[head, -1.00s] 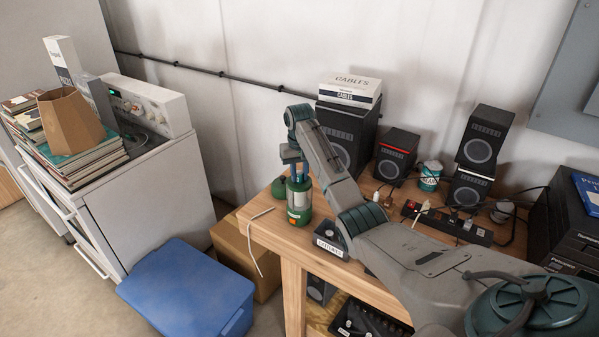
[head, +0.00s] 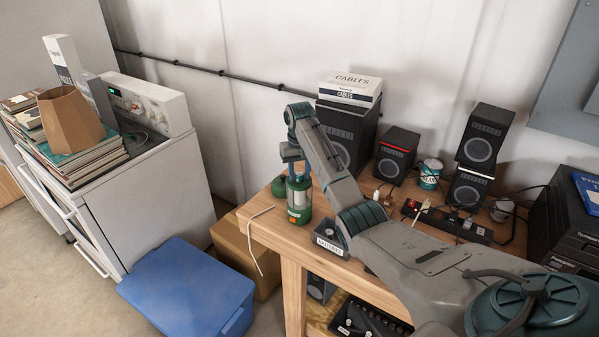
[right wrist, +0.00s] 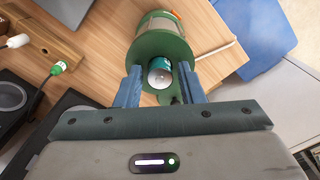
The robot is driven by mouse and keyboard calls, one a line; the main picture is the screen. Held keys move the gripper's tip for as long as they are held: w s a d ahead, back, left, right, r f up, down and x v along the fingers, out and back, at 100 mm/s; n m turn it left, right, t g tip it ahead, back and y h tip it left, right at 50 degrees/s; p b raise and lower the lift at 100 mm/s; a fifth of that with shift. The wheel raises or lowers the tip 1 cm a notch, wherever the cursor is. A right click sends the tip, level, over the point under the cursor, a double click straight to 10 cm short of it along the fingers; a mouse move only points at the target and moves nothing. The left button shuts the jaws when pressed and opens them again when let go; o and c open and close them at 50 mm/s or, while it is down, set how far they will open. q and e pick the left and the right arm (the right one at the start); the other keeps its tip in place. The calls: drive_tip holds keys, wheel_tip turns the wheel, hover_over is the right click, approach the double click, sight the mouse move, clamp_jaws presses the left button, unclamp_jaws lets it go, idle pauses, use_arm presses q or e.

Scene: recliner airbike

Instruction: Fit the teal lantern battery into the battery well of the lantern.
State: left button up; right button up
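The green lantern (head: 299,200) with an orange mark stands upright near the left end of the wooden workbench. In the right wrist view the lantern (right wrist: 163,42) shows its green end with an opening. The teal battery (right wrist: 160,74), with a silver end facing the camera, sits in that opening; how deep it is, I cannot tell. My right gripper (right wrist: 159,86) is open, its two blue fingers apart on either side of the battery. In the head view my right gripper (head: 291,154) is above the lantern. My left gripper is not in view.
A small labelled box (head: 329,241) stands right of the lantern, and a green rounded object (head: 281,187) lies behind it. Speakers (head: 397,156), a power strip (head: 446,222) and cables crowd the bench to the right. A blue bin (head: 187,290) stands on the floor left.

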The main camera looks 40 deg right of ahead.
drive_tip(key=shift+r, duration=0.15)
idle(0.5)
drive_tip(key=shift+r, duration=0.85)
drive_tip(key=shift+o, duration=0.2)
drive_tip(key=o, duration=0.5)
